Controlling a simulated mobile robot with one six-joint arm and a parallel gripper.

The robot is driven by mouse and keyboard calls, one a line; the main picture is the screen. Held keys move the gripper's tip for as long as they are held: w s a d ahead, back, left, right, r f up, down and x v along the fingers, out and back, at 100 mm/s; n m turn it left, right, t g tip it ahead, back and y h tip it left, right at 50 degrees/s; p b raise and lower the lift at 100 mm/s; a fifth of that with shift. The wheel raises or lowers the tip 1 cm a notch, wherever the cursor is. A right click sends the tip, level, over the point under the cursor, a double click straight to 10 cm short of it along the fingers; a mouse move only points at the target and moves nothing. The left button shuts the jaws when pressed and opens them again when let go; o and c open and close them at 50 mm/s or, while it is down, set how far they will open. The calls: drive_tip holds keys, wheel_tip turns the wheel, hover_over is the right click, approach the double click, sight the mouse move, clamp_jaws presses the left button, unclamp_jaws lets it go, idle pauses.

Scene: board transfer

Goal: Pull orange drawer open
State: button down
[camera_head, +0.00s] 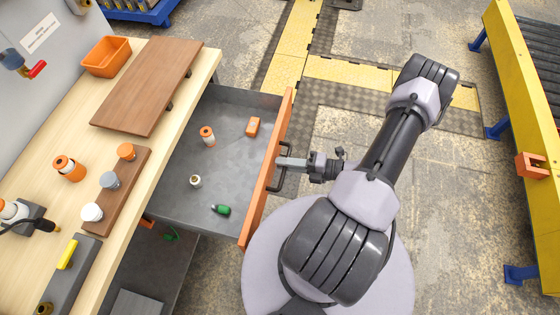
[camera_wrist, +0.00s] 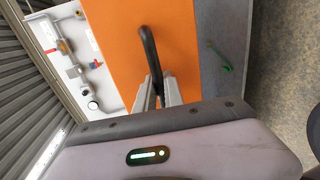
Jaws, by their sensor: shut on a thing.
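The orange drawer (camera_head: 267,170) stands pulled out from the wooden workbench, and its grey inside is open to view. Its orange front also fills the middle of the wrist view (camera_wrist: 113,42). A black bar handle (camera_head: 279,176) is on the front; it also shows in the wrist view (camera_wrist: 149,52). My gripper (camera_head: 284,162) is at the handle, with its fingers shut on it. In the wrist view my gripper's two fingers (camera_wrist: 157,92) stand on either side of the handle bar. In the drawer lie an orange-and-white bottle (camera_head: 207,136), an orange block (camera_head: 253,127), a small white-topped item (camera_head: 196,181) and a green item (camera_head: 221,210).
The workbench top (camera_head: 75,128) holds a brown board (camera_head: 150,85), an orange bin (camera_head: 106,56) and a rack (camera_head: 118,190) with several capped items. A yellow-sided conveyor (camera_head: 530,90) stands at the right. Open floor lies between it and my arm.

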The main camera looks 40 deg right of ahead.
drive_tip(key=shift+s+d, duration=0.15)
drive_tip(key=shift+s, duration=0.05)
drive_tip(key=c, duration=1.7)
unclamp_jaws()
drive_tip(key=shift+c, duration=0.2)
drive_tip(key=p+v, duration=0.3)
drive_tip(key=v, duration=1.4)
drive_tip(key=shift+s+d, duration=0.1)
drive_tip(key=shift+s, duration=0.05)
